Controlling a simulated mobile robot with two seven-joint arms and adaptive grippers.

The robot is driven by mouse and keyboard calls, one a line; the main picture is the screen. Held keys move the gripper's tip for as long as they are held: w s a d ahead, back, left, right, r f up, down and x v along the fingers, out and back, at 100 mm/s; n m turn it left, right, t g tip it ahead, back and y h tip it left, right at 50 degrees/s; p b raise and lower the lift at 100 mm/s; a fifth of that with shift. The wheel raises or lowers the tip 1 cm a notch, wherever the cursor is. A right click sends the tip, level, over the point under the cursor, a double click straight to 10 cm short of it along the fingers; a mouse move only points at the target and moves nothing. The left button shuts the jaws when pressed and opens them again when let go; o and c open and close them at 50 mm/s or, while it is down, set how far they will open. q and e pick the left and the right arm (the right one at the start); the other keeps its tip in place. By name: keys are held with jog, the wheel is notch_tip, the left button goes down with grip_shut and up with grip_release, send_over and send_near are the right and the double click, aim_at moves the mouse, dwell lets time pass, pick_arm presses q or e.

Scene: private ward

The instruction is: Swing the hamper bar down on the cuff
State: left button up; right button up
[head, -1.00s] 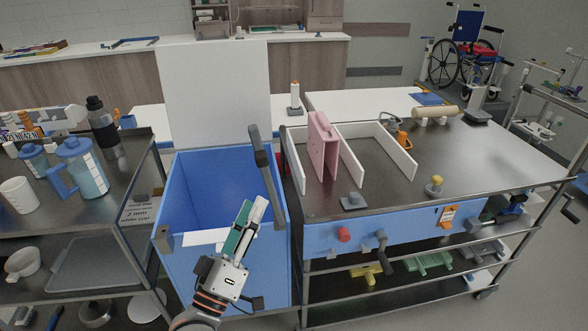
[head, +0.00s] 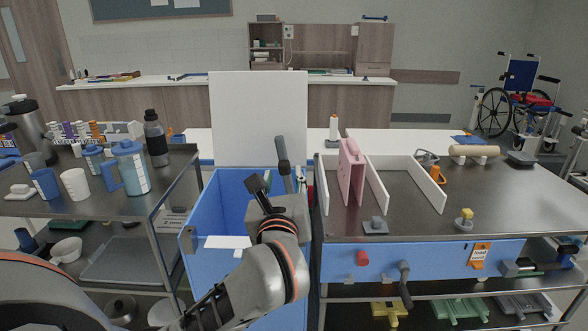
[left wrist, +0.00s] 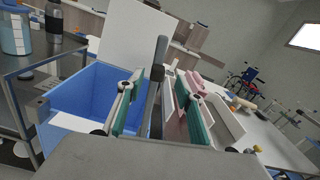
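The blue hamper (head: 208,200) stands open between two carts, with a tall white panel (head: 258,115) upright behind it. Its dark grey bar (head: 283,158) stands raised and slightly tilted at the hamper's right side. My left gripper (head: 265,185) is over the hamper, just left of the bar. In the left wrist view its teal-padded fingers (left wrist: 160,78) are spread apart, with the bar (left wrist: 155,72) showing between them; no contact is visible. My right gripper is not seen.
The right cart (head: 500,215) holds a pink folder (head: 350,172) between white dividers, close to the bar. The left cart (head: 60,207) carries a blue-lidded jug (head: 131,168), a white mug (head: 75,184) and a dark bottle (head: 155,138). There is free space above the hamper opening.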

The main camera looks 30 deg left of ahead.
aim_at(283, 166)
pick_arm(q)
jog(key=x, duration=0.7)
jog(key=shift+w+a, duration=0.15)
jog(key=shift+a, duration=0.15)
grip_shut()
